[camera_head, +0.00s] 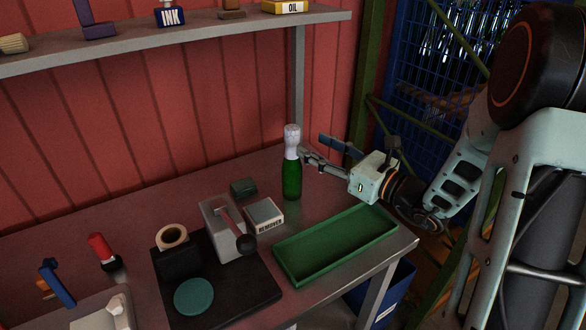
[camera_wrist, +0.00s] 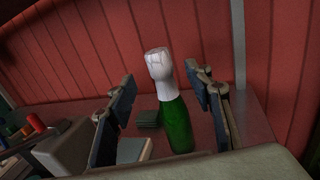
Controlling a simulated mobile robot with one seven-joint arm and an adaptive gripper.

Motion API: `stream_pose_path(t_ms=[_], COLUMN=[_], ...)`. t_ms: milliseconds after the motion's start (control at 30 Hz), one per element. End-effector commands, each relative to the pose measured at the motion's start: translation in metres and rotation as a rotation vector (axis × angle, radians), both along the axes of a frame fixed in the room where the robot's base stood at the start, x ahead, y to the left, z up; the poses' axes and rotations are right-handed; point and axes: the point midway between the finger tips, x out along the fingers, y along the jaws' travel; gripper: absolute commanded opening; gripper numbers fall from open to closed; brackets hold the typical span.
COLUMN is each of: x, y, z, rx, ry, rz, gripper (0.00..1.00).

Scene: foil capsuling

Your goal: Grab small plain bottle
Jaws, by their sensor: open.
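A green bottle (camera_head: 291,176) with a white foil top stands upright on the grey table, behind the green tray. No label shows on it. My gripper (camera_head: 317,150) comes in from the right, level with the bottle's neck and upper body. Its fingers are open and hold nothing. In the wrist view the open gripper (camera_wrist: 168,108) frames the bottle.
A green tray (camera_head: 290,278) lies at the table's front right. A remover box (camera_head: 264,216), a small dark green block (camera_head: 243,187) and a lever device on a black base (camera_head: 230,290) stand to the left. A shelf (camera_head: 200,38) with ink and oil runs above.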

Motion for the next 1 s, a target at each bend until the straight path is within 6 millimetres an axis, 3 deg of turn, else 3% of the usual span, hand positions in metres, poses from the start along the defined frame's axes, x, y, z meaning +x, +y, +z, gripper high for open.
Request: stream_pose_path(t_ms=[600,933,1000], x=[0.048,0.053,0.053], y=[0.058,0.063,0.063], z=[0.008,0.007,0.007], rx=[-0.004,-0.005,-0.005], ry=[0.000,-0.001,-0.001], rz=[0.002,-0.001,-0.001], gripper=[0.47,0.47,0.39])
